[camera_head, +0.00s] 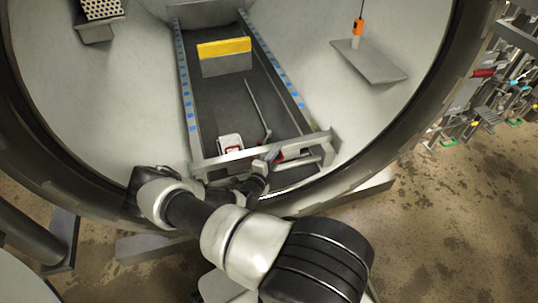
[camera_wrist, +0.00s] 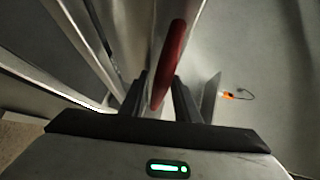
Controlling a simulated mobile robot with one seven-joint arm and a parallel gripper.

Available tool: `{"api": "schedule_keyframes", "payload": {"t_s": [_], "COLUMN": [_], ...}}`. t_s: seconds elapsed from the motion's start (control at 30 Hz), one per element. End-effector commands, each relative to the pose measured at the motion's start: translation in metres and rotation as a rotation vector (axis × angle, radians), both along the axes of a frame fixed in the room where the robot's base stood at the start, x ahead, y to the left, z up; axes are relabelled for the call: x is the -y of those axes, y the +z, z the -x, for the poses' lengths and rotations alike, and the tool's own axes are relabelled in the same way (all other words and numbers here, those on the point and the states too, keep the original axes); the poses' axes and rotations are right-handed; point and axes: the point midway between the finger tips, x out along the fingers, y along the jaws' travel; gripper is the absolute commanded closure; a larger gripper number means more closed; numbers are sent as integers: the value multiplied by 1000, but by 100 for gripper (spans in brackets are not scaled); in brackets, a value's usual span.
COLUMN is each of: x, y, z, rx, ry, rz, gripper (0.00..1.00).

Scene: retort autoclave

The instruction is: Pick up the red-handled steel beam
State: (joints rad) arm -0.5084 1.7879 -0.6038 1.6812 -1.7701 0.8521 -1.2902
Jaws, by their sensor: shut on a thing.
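The steel beam (camera_head: 308,142) lies across the front end of the track inside the round vessel. Its red handle (camera_head: 279,157) shows beside my gripper (camera_head: 270,157), which partly covers it. In the wrist view the red handle (camera_wrist: 170,60) runs between the two dark fingers of my gripper (camera_wrist: 160,82), with its lower end close between them. My gripper is shut on this handle. The grey metal of the beam stretches away behind the handle in the wrist view.
A yellow-topped block (camera_head: 225,49) stands far back on the dark track bed. A white box with red trim (camera_head: 230,144) and a thin rod (camera_head: 257,108) are nearer. A grey plate with an orange-handled tool (camera_head: 358,27) is on the right wall. The vessel's thick rim (camera_head: 440,95) surrounds the opening.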

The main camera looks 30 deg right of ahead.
Motion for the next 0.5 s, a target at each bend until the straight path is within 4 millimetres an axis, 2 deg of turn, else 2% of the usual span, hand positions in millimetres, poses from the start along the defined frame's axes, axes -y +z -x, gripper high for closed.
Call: {"api": "schedule_keyframes", "payload": {"t_s": [0.17,0.5], "x": [1,1], "y": [14,73], "z": [-1,-1], "rx": [2,4], "ry": [1,-1], "rz": [5,5], "gripper": [100,100]}}
